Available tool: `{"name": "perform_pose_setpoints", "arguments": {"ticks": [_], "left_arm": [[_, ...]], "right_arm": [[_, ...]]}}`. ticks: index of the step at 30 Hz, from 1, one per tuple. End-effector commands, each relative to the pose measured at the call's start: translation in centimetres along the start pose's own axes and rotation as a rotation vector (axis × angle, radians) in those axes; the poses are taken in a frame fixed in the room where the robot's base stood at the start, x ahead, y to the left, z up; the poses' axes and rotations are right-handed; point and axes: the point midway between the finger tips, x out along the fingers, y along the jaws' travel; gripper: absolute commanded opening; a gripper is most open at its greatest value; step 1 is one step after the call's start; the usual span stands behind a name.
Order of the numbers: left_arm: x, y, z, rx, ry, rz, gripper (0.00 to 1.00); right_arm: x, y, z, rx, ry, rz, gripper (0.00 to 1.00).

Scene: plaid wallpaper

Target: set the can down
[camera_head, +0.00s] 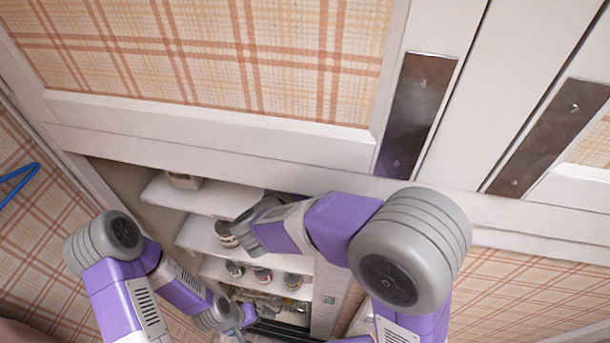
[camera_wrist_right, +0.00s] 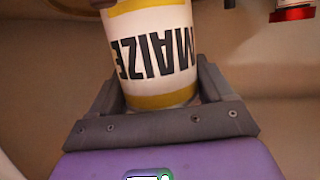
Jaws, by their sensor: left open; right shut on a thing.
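The can (camera_wrist_right: 152,45) is white with yellow bands and black letters reading MAIZE, upside down in the right wrist view. My right gripper (camera_wrist_right: 158,88) is shut on it, with a dark finger on either side. The can's far end is cut off by the frame. In the head view my right forearm reaches into the shelf unit, and its wrist hides most of the hand. My left gripper (camera_head: 240,322) is low in the head view, open, in front of the lower shelves, partly hidden by its own wrist.
White shelves (camera_head: 195,200) stand in an opening below a plaid panel. A small box (camera_head: 184,181) is on the top shelf. Several jars (camera_head: 263,275) stand on a lower shelf. A red-ended object (camera_wrist_right: 292,14) is near the can, top right of the right wrist view.

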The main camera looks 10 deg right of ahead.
Motion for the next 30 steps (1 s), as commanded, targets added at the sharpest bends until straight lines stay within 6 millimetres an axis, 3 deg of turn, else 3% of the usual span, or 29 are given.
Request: {"name": "perform_pose_setpoints", "arguments": {"ticks": [4,5,9,17,20,30], "left_arm": [[0.1,0.0,0.0,0.000,0.000,0.000,1.00],[0.1,0.0,0.0,0.000,0.000,0.000,1.00],[0.0,0.0,0.0,0.000,0.000,0.000,1.00],[0.0,0.0,0.0,0.000,0.000,0.000,1.00],[-0.1,0.0,0.0,0.000,0.000,0.000,1.00],[-0.4,0.2,0.0,0.000,0.000,0.000,1.00]], "right_arm": [[0.1,0.0,0.2,0.000,0.002,0.000,0.32],[0.1,0.0,0.3,-0.001,0.000,0.000,0.82],[0.1,0.0,0.3,-0.001,0.000,0.000,1.00],[0.0,0.0,0.0,0.001,0.000,0.000,1.00],[-0.9,-0.1,-0.1,0.001,0.001,-0.004,1.00],[-7.9,-0.1,-0.1,0.000,0.000,-0.005,1.00]]}}
